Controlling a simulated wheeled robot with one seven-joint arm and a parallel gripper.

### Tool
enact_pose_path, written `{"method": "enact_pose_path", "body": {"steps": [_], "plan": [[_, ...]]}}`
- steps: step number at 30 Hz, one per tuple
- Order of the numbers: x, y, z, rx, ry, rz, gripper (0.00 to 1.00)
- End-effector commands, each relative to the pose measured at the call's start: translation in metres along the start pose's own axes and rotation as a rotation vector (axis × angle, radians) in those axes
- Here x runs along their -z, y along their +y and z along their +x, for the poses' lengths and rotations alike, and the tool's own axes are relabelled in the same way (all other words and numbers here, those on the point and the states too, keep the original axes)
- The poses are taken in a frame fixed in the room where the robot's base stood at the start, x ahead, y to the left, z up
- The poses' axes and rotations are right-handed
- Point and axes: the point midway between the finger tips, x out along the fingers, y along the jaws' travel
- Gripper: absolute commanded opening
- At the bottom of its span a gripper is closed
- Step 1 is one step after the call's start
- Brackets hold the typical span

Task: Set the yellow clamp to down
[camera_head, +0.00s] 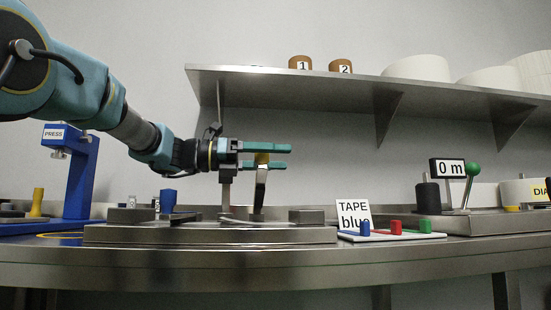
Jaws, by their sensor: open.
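The yellow clamp shows as a yellow-tipped lever (262,158) on a metal stem standing roughly upright on the steel fixture (215,236) at the middle of the bench. My gripper (288,157) is open, reaching in from the left with its two teal fingers pointing right. The yellow tip appears between the fingers, one above and one below. I cannot tell whether either finger touches it. The lower finger covers part of the lever.
A blue-handled part (168,199) stands left of the lever. A blue press (79,178) is farther left. A TAPE sign (354,215) and a white board with coloured pegs (390,236) lie to the right, then a green-knobbed lever (472,170). A steel shelf (350,88) hangs above.

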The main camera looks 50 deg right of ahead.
Motion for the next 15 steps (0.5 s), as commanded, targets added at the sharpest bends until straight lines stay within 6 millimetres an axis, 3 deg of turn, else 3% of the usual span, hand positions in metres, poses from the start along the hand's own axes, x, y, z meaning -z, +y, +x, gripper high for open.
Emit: {"method": "enact_pose_path", "body": {"steps": [5,15], "plan": [[-0.001,0.001,-0.019,-0.004,-0.001,0.000,0.68],[-0.001,0.000,-0.084,-0.003,-0.001,0.000,0.68]]}}
